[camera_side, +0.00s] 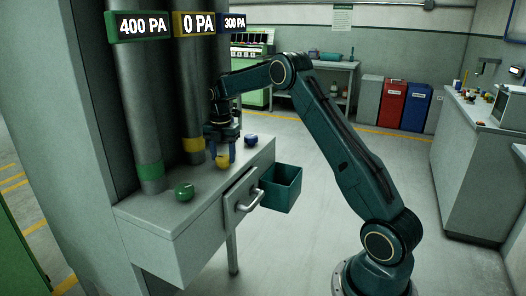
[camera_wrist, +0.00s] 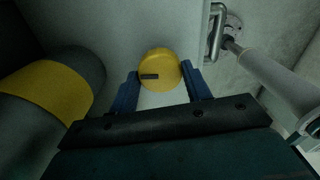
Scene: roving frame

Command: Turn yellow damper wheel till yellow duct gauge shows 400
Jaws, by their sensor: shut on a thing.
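The yellow damper wheel (camera_side: 223,161) sits on the grey bench top in front of the yellow-banded duct. In the wrist view the yellow wheel (camera_wrist: 160,70) is a round knob with a dark pointer mark toward its left side. My gripper (camera_side: 220,155) points down over it, and in the wrist view its blue fingers (camera_wrist: 161,83) stand on either side of the wheel, shut on it. The yellow duct gauge (camera_side: 196,23) at the top of that duct reads 0 PA. The yellow duct band (camera_wrist: 45,90) shows at the left of the wrist view.
A green wheel (camera_side: 184,191) is left of the yellow one and a blue wheel (camera_side: 251,140) right. The green gauge (camera_side: 142,26) reads 400 PA, the blue gauge (camera_side: 234,22) 300 PA. A drawer handle (camera_side: 251,197) and green bin (camera_side: 281,187) are at the bench front.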

